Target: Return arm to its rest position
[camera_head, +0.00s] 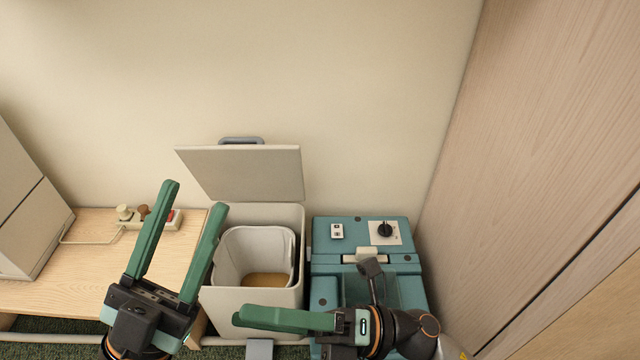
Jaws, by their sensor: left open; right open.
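My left gripper (182,238) is at lower left, its two green fingers spread and pointing up. It is empty, in front of the wooden table and left of the open bin. My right gripper (240,316) is lower, at the bottom middle, pointing left with a green finger in front of the bin's lower front. Only one of its fingers shows clearly, and I see nothing held in it. Its wrist is in front of the teal machine.
A white bin (302,238) stands against the wall with its lid (245,172) raised. A teal machine (322,262) with a black knob stands right of it. A wooden table (60,290) at left carries a power strip (150,222). A wooden panel (540,150) closes the right side.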

